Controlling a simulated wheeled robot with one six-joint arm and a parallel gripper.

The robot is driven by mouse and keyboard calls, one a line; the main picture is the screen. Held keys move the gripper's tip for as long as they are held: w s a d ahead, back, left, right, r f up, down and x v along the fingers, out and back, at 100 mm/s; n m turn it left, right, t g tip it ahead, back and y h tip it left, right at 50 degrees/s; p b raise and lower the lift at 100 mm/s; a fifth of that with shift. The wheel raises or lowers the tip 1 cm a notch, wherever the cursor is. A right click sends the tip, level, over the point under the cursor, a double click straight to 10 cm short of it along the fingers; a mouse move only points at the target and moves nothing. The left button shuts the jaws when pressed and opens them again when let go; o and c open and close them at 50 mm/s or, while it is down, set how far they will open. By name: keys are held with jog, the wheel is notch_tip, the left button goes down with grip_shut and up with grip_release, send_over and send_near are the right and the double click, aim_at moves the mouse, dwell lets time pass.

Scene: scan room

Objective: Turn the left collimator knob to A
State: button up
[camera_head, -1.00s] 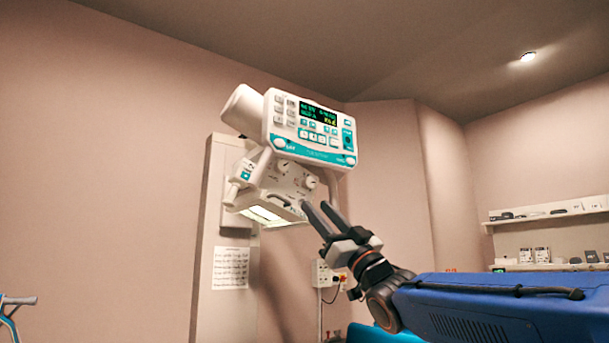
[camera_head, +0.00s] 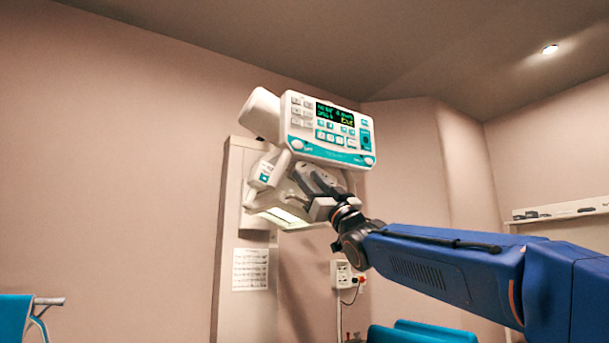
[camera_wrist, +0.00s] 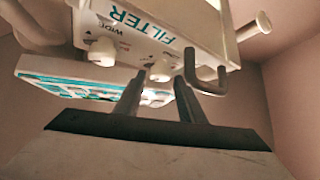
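The white collimator (camera_head: 262,192) hangs below the display panel. In the head view my gripper (camera_head: 304,172) covers its knob face. The wrist view shows the collimator upside down, with "WIDTH" and "FILTER" lettering. There the left knob (camera_wrist: 160,70), white and round, lies between the fingertips of my gripper (camera_wrist: 159,82). The fingers are open, one on either side of it; I cannot tell whether they touch it. The other white knob (camera_wrist: 102,53) sits apart to the picture's left. The knob pointer and the letter A are not readable.
The display panel (camera_head: 328,152) is close above my gripper. A dark bent handle (camera_wrist: 208,84) is just right of the fingers in the wrist view. A wall socket (camera_head: 343,270) and a teal seat (camera_head: 420,333) are lower down.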

aim_at(304, 170)
jog(key=shift+x, duration=1.45)
jog(key=c, duration=0.8)
jog(key=shift+o, duration=0.2)
jog(key=shift+d+n+g+y, duration=0.1)
jog(key=shift+n+g+y, duration=0.2)
jog(key=shift+n, duration=0.2)
jog(key=shift+w+d+r+n+g+y, duration=0.1)
jog(key=shift+n+g+y, duration=0.55)
jog(key=shift+n+g, duration=0.65)
jog(key=shift+w+d+n+g+y, duration=0.1)
jog(key=shift+n+g+y, duration=0.7)
jog(key=shift+n, duration=0.8)
jog(key=shift+d+r+n+g+y, duration=0.1)
jog(key=shift+n+g+y, duration=0.05)
jog(key=shift+n+g, duration=1)
jog(key=shift+d+r+n+g+y, duration=0.1)
jog(key=shift+n+g, duration=0.95)
jog(key=shift+n, duration=0.2)
